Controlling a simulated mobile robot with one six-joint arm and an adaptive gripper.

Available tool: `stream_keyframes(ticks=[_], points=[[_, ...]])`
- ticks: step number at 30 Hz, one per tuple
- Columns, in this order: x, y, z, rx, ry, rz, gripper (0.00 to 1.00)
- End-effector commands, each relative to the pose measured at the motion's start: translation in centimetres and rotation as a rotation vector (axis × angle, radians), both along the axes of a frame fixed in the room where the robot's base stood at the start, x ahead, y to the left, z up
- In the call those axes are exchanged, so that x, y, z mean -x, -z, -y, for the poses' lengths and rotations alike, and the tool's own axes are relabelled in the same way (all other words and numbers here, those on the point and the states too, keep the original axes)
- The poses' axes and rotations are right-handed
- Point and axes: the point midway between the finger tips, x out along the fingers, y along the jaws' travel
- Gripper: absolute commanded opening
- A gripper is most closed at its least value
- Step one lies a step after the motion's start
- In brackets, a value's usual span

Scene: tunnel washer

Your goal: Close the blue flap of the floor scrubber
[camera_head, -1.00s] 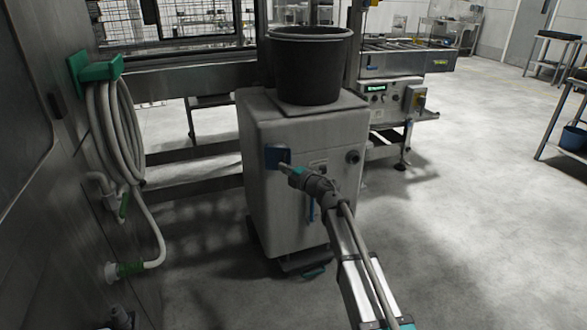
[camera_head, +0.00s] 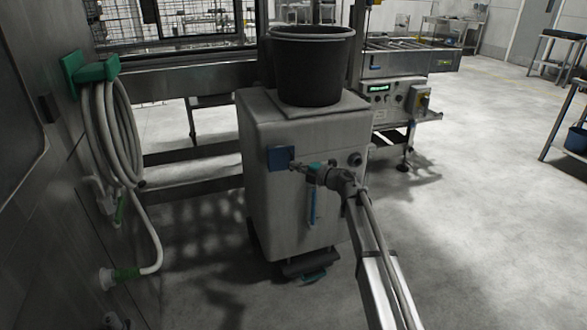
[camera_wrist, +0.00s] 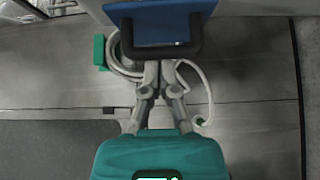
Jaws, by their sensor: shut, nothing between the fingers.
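The floor scrubber (camera_head: 283,205) is a pale grey boxy machine standing in the middle of the head view. Its blue flap (camera_head: 280,158) is a small square on the upper left of the side facing me.
A black bucket (camera_head: 311,68) stands on top of the scrubber. A coiled hose (camera_head: 110,130) hangs from a green holder on the metal wall at left. A conveyor frame runs behind the scrubber.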

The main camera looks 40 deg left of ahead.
Motion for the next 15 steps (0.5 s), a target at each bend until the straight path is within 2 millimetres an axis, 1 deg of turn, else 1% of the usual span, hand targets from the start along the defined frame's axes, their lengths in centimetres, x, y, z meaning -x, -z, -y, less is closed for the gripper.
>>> stream_keyframes(ticks=[3, 15], points=[[-0.6, 0.0, -0.4, 0.0, -0.003, 0.0, 0.0], [-1.4, 0.0, -0.6, -0.001, 0.001, -0.001, 0.0]])
